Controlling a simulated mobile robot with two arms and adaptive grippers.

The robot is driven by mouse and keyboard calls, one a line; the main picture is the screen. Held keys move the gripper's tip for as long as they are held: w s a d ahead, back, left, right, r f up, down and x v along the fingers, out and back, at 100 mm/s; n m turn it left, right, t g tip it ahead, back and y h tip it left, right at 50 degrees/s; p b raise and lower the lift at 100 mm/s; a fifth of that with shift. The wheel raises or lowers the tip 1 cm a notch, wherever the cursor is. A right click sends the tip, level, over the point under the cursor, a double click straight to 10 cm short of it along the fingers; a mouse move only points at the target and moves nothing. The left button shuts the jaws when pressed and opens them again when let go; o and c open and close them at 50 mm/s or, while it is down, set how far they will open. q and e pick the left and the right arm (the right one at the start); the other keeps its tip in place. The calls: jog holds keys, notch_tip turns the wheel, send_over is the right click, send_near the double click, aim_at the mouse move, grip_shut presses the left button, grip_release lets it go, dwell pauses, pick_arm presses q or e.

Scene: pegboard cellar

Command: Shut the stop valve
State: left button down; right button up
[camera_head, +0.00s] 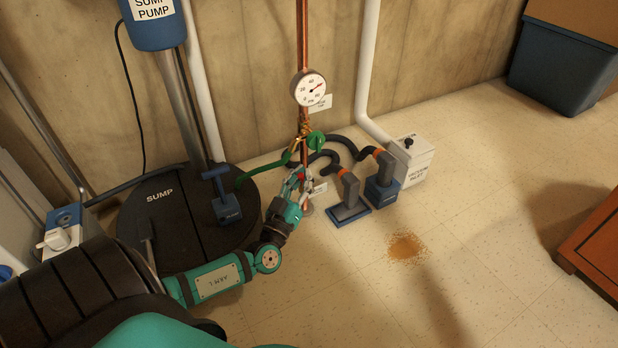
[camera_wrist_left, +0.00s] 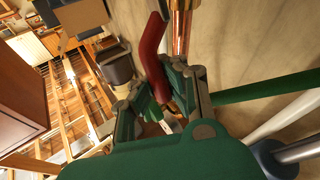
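The stop valve's red lever (camera_wrist_left: 153,62) is on the copper pipe (camera_head: 304,40), low down near the floor. In the left wrist view it stands up at a slant, beside the copper pipe (camera_wrist_left: 181,25). My left gripper (camera_head: 298,181) is at the lever in the head view. In the left wrist view its green fingers (camera_wrist_left: 170,92) lie close on both sides of the lever's lower part and look shut on it. The fingers hide the valve body. A white tag (camera_head: 319,188) hangs beside the gripper. My right gripper is not in view.
Above the lever are a green-handled tap (camera_head: 315,139) with a green hose and a pressure gauge (camera_head: 308,88). The black sump lid (camera_head: 170,225) is at left. Hose fittings (camera_head: 348,200) and a white vacuum inlet (camera_head: 411,163) stand at right. Open floor lies in front.

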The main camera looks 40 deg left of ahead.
pick_arm(q)
jog(key=shift+s+a+f+n+t+y, duration=0.1)
jog(key=shift+s+f+n+t+y, duration=0.2)
jog(key=shift+s+n+t+y, duration=0.3)
jog(key=shift+s+f+n+t+y, duration=0.3)
jog(key=shift+s+n, duration=0.05)
jog(key=shift+n, duration=0.35)
jog(key=c, duration=2)
grip_release()
jog(key=o, duration=0.7)
jog(key=shift+a+r, duration=0.1)
notch_tip(320, 180, up, 10)
jog(key=shift+f, duration=0.1)
